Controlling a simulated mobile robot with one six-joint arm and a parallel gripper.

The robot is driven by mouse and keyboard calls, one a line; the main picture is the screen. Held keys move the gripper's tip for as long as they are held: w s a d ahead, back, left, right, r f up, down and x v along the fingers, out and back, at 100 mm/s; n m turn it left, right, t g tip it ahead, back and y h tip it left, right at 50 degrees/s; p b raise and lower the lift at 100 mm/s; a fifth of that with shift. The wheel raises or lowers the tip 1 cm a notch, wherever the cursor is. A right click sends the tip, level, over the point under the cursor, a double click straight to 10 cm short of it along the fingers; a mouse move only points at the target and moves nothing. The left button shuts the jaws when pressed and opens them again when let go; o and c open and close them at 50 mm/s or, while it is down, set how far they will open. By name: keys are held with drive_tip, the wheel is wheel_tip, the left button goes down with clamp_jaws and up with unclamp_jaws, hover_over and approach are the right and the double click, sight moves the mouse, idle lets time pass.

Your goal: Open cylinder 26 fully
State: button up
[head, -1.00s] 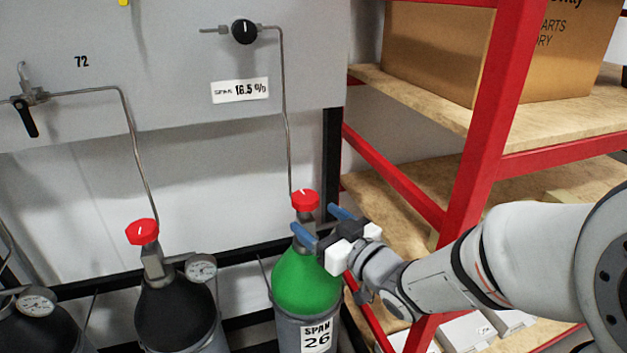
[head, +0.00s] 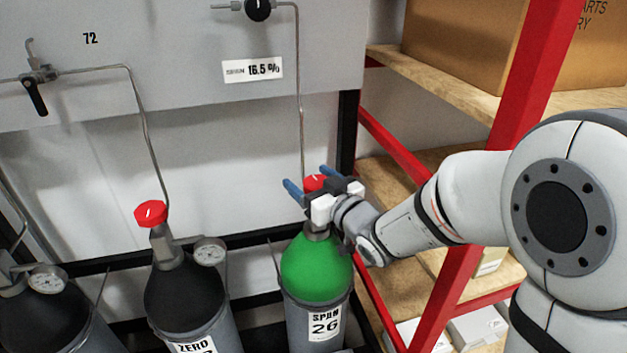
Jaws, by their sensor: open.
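Cylinder 26 (head: 317,277) is green-shouldered with a white "SPAN 26" label and stands upright at the lower middle of the head view. Its red valve knob (head: 314,183) sits on top, partly hidden by my gripper. My gripper (head: 309,180) is open, its two blue fingers on either side of the red knob in the picture. Whether the fingers touch the knob cannot be told. The knob's white mark is partly visible.
A black "ZERO" cylinder (head: 183,290) with a red knob (head: 151,214) and a gauge (head: 209,251) stands to the left. Another dark cylinder is at far left. Thin pipes run up to the grey panel (head: 190,60). A red-framed shelf (head: 480,200) stands close on the right.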

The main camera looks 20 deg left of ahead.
drive_tip(key=c, duration=1)
drive_tip(key=shift+o, duration=0.2)
drive_tip(key=shift+n+g+y, duration=0.3)
drive_tip(key=shift+s+a+n+g+y, duration=0.1)
drive_tip(key=shift+n+g+y, duration=0.35)
drive_tip(key=shift+g, duration=0.25)
drive_tip(key=o, duration=1)
drive_tip(key=shift+c, duration=0.2)
